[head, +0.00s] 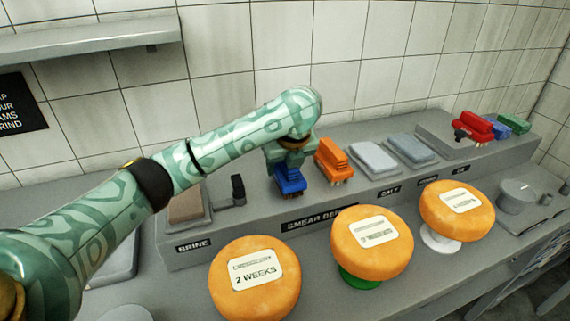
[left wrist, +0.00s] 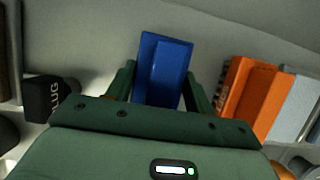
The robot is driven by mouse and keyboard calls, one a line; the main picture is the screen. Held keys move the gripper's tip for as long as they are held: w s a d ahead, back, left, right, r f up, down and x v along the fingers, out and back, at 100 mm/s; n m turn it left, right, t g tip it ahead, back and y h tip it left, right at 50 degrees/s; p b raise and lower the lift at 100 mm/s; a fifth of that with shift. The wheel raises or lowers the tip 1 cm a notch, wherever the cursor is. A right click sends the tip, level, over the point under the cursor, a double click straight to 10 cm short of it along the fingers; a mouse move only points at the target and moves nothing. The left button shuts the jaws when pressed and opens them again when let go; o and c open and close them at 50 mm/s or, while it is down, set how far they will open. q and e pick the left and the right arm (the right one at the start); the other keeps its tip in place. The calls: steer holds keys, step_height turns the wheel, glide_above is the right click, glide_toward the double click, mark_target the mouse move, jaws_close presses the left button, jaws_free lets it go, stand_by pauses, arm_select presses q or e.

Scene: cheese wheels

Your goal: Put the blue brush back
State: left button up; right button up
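The blue brush (head: 289,180) is at the grey raised bench, left of an orange brush (head: 333,162). My left gripper (head: 287,158) reaches it from above. In the left wrist view the brush's blue back (left wrist: 163,70) lies between the two fingers (left wrist: 161,85), which appear to press on both its sides. The brush looks upright, with its bristles facing down. Whether the bristles touch the bench top is hard to tell. My right gripper is not in view.
Grey blocks (head: 372,162) lie right of the orange brush. Red (head: 473,127), blue and green brushes stand at the far right. Three orange cheese wheels (head: 254,278) stand in front. A dark plug (left wrist: 49,97) is left of the gripper. A wall shelf (head: 90,38) hangs upper left.

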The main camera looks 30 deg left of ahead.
arm_select(q)
steer(key=o, duration=0.4)
steer(key=shift+r, duration=0.15)
steer(key=p+v, duration=0.7)
steer(key=v, duration=0.4)
steer(key=shift+a+p, duration=0.1)
steer(key=shift+p, duration=0.2)
steer(key=shift+s+d+r+p, duration=0.15)
steer(key=shift+d+r+p, duration=0.15)
steer(key=shift+r, duration=0.2)
steer(key=shift+f, duration=0.15)
